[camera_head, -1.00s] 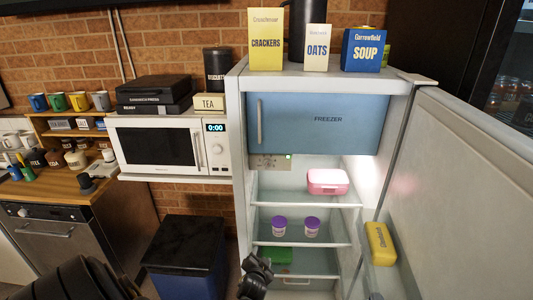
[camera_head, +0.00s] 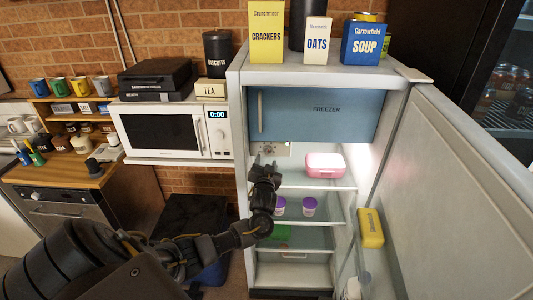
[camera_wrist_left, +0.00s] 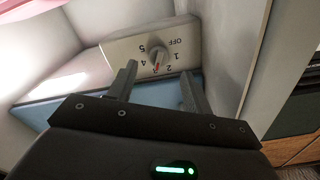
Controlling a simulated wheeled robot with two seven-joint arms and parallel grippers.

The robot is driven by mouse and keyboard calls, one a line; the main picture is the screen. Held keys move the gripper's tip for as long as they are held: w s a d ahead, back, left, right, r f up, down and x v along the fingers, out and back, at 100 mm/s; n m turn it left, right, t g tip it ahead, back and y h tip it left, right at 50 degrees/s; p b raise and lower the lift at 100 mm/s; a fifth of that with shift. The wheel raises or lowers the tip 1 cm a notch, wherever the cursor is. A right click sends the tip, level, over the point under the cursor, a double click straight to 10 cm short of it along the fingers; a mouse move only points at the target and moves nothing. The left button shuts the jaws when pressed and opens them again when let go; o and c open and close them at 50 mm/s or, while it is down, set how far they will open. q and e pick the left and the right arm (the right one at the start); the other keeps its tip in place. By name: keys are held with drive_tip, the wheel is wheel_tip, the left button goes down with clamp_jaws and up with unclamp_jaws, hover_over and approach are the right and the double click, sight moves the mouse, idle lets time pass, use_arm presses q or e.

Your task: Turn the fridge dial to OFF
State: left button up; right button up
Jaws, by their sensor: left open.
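The fridge (camera_head: 237,120) stands open. Its pale control panel (camera_head: 284,149) sits under the blue freezer door, partly hidden by my gripper in the head view. In the left wrist view the panel (camera_wrist_left: 121,46) appears upside down, with OFF, 1, 2, 4 and 5 readable around the grey dial (camera_wrist_left: 156,53). The dial's red mark points between 2 and 4. My left gripper (camera_head: 265,161) is open and empty, reaching into the fridge just below the panel. In the wrist view its fingers (camera_wrist_left: 158,75) are spread on either side of the dial, apparently short of it.
A pink box (camera_head: 325,165) is on the upper shelf right of my gripper. Purple-lidded tubs (camera_head: 309,206) stand on the shelf below. The fridge door (camera_head: 440,190) is swung out right, holding a yellow container (camera_head: 370,227). The microwave (camera_head: 160,133) is left.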

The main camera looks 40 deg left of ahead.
sight(267, 153)
use_arm(q)
drive_tip(key=shift+p+x, duration=0.4)
drive_tip(key=shift+x, duration=2.3)
drive_tip(key=shift+f, duration=0.1)
drive_tip(key=c, duration=0.9)
